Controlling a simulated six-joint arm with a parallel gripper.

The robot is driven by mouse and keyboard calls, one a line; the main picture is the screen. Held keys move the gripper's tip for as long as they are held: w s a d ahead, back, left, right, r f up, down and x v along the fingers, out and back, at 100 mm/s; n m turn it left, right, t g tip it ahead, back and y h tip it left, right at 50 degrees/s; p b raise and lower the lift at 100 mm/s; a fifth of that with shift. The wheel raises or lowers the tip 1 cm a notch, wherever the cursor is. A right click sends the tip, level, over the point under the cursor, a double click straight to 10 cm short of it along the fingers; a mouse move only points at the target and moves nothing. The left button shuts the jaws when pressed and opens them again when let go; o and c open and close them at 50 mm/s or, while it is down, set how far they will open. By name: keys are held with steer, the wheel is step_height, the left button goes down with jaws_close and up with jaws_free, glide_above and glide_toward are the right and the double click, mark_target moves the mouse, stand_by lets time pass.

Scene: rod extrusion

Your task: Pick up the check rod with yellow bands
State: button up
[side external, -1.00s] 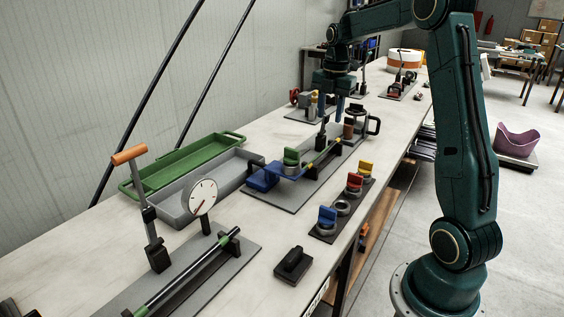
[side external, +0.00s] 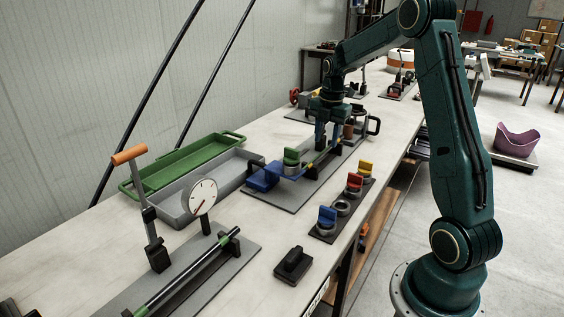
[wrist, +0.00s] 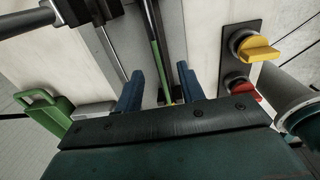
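The check rod with yellow bands (side external: 312,161) lies along the dark fixture plate in the middle of the bench, beside the blue and green clamp. In the wrist view the thin rod (wrist: 158,52) runs lengthwise between my fingers, dark with a green stretch and a yellow part near the palm. My gripper (side external: 328,147) is low over the rod's far half, pointing down. In the wrist view my gripper (wrist: 159,70) is open, one blue finger on each side of the rod, with gaps visible. The rod's far end is partly hidden by the fingers in the side view.
A plate with red, yellow and blue knobs (side external: 354,182) is to the right. Green (side external: 180,158) and grey trays (side external: 178,205) lie left. A dial gauge (side external: 203,196) and another rod (side external: 185,273) are in front.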

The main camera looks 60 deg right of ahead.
mark_target(325, 150)
steer(key=shift+w+f, duration=0.15)
steer(key=shift+f, duration=1.5)
jaws_close()
